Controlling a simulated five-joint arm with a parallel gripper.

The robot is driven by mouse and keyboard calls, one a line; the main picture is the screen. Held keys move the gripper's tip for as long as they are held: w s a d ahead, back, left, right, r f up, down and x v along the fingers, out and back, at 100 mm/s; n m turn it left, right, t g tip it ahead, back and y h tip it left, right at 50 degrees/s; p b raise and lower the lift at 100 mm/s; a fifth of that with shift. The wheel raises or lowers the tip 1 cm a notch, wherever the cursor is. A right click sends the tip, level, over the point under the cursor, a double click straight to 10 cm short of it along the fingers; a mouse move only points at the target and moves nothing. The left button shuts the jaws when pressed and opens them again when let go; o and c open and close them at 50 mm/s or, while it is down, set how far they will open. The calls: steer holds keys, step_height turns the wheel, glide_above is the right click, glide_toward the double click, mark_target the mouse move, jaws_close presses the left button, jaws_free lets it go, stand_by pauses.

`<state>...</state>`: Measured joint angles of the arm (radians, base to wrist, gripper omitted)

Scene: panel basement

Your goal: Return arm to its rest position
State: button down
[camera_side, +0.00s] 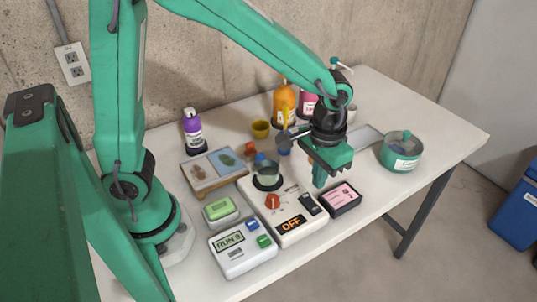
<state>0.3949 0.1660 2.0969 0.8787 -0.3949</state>
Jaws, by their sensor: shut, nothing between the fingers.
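My gripper (320,178) is at the end of my green arm, over the right middle of the white table (436,142). It points down and is shut with nothing in it. It hangs above and behind the pink-topped black box (341,198), to the right of the white device that reads OFF (291,224). My arm reaches out from the left, arched high over the table. Whether the fingertips touch anything below cannot be told from this angle.
Orange (285,103) and pink (307,103) bottles stand behind my gripper, a green round container (401,151) to its right. A purple bottle (193,130), a picture board (215,168), a green block (220,211) and a RUN device (242,248) are nearer my base. The table's right end is clear.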

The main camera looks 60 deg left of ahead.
steer(key=s+a+r+t, duration=0.5)
steer(key=s+a+r, duration=0.6)
steer(key=a, duration=0.3)
steer(key=shift+s+r+t, duration=0.15)
steer(key=shift+r+t, duration=0.15)
steer(key=shift+r, duration=0.4)
stand_by(0.8)
